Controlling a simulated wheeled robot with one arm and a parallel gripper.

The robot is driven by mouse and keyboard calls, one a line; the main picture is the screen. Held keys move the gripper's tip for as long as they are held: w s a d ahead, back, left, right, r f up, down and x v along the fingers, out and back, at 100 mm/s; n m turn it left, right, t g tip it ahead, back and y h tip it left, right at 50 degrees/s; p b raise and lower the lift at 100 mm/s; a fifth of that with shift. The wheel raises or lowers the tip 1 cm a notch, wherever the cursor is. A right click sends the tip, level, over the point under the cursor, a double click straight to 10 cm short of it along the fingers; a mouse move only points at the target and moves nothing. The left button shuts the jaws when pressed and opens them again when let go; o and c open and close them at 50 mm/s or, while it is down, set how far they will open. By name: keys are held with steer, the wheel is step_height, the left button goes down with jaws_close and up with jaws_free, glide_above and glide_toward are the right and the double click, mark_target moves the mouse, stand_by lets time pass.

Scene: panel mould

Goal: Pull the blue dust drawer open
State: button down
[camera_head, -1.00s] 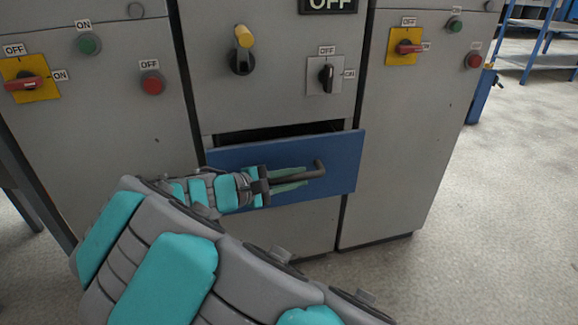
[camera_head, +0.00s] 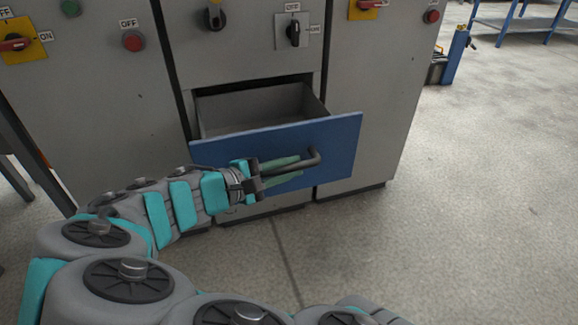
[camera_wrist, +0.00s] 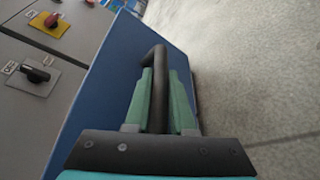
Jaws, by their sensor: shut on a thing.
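The blue dust drawer (camera_head: 335,138) sticks out of the middle grey cabinet in the head view, with its grey, empty-looking inside (camera_head: 255,107) showing behind the front panel. Its dark bar handle (camera_head: 312,160) runs across the front. My gripper (camera_head: 290,168) is at the handle, its green fingers shut on the bar. In the wrist view the two green fingers (camera_wrist: 159,100) lie on either side of the dark handle (camera_wrist: 157,68), against the blue front (camera_wrist: 115,75). Part of the handle is hidden by the fingers.
Grey cabinets with switches stand on both sides, including a black rotary switch (camera_head: 293,31) above the drawer. A red button (camera_head: 133,41) is at the left. The concrete floor (camera_head: 440,200) is clear at the right. A blue shelf (camera_head: 515,25) stands far back.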

steer(key=c, duration=0.8)
jaws_free()
steer(key=shift+o, duration=0.2)
steer(key=shift+a, duration=0.1)
steer(key=v, duration=0.7)
steer(key=shift+s+a+r+p, duration=0.1)
steer(key=shift+s+a+p, duration=0.1)
steer(key=shift+a+p, duration=0.15)
steer(key=shift+d, duration=0.1)
